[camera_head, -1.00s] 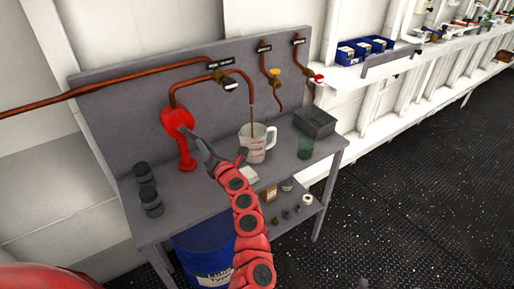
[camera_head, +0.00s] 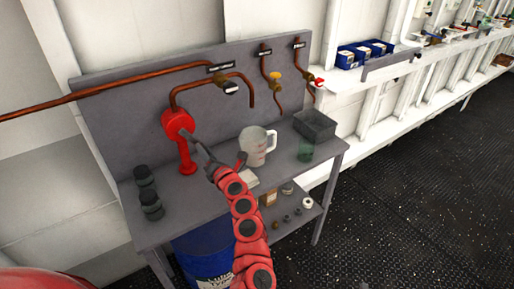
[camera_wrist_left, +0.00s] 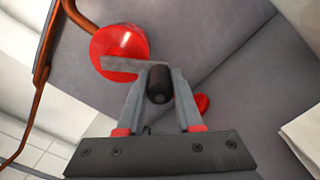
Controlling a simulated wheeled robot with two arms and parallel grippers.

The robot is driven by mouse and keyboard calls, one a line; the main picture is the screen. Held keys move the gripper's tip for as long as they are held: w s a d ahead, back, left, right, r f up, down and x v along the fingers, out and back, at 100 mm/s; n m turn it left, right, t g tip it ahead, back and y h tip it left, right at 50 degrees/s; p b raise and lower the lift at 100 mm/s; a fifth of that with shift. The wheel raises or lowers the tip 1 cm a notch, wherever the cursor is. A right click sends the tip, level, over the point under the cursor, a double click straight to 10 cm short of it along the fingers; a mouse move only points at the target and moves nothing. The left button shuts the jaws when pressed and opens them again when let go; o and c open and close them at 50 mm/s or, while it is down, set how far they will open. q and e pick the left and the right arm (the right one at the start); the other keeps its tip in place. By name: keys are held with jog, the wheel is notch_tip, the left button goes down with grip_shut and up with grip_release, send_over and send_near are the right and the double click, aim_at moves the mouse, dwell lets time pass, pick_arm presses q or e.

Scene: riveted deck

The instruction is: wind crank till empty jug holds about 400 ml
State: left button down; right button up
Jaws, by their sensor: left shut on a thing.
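The red pump (camera_head: 179,124) stands on the grey bench, and its grey crank arm (camera_wrist_left: 118,63) and dark handle (camera_wrist_left: 159,86) show in the left wrist view. My left gripper (camera_head: 203,154) is shut on the crank handle; in the left wrist view its fingers (camera_wrist_left: 160,88) sit on both sides of it. The clear jug (camera_head: 255,152) with red markings stands upright on the bench, below the open end of a copper spout (camera_head: 251,98). No stream shows between spout and jug. The liquid level in the jug is too small to read. My right gripper is not in view.
Two dark jars (camera_head: 150,204) stand at the bench's left. A grey bin (camera_head: 316,125) and a green glass (camera_head: 306,150) stand at its right. Copper pipes with valves (camera_head: 274,76) run along the back panel. A blue drum (camera_head: 207,250) stands underneath.

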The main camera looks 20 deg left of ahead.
pick_arm(q)
jog(key=shift+w+d+f, duration=0.1)
jog(key=shift+d+f, duration=0.2)
